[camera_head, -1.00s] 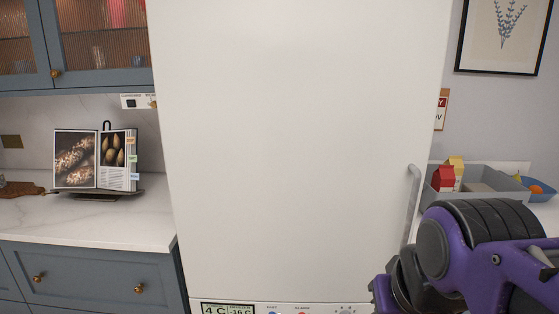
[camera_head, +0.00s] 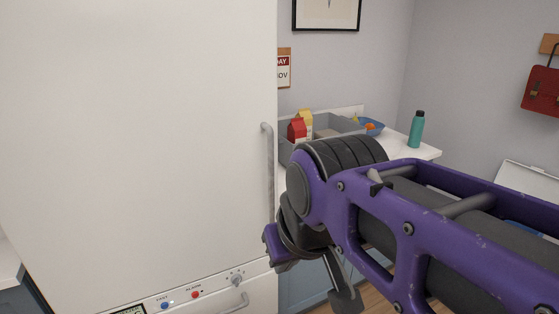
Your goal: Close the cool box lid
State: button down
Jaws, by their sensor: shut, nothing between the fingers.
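A white panel (camera_head: 530,196) stands tilted at the right edge, cut off by the frame. It looks like the raised lid of the cool box. A small patch of blue (camera_head: 527,230) shows below it, mostly behind my purple arm, so the cool box body is largely hidden. My gripper (camera_head: 345,296) shows only partly as a dark grey piece below my wrist, low in the middle. It is shut and empty, far to the left of the white panel.
A tall white fridge with a vertical handle (camera_head: 268,170) fills the left, close to my wrist. A red bag (camera_head: 541,92) hangs at right.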

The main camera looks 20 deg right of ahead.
aim_at(533, 182)
jog(key=z, duration=2.3)
jog(key=i+j+z, duration=0.2)
jog(key=i, duration=0.3)
jog(key=i+j+z, duration=0.2)
jog(key=i, duration=0.25)
jog(key=i+j+z, duration=0.2)
jog(key=i, duration=0.3)
jog(key=j, duration=0.1)
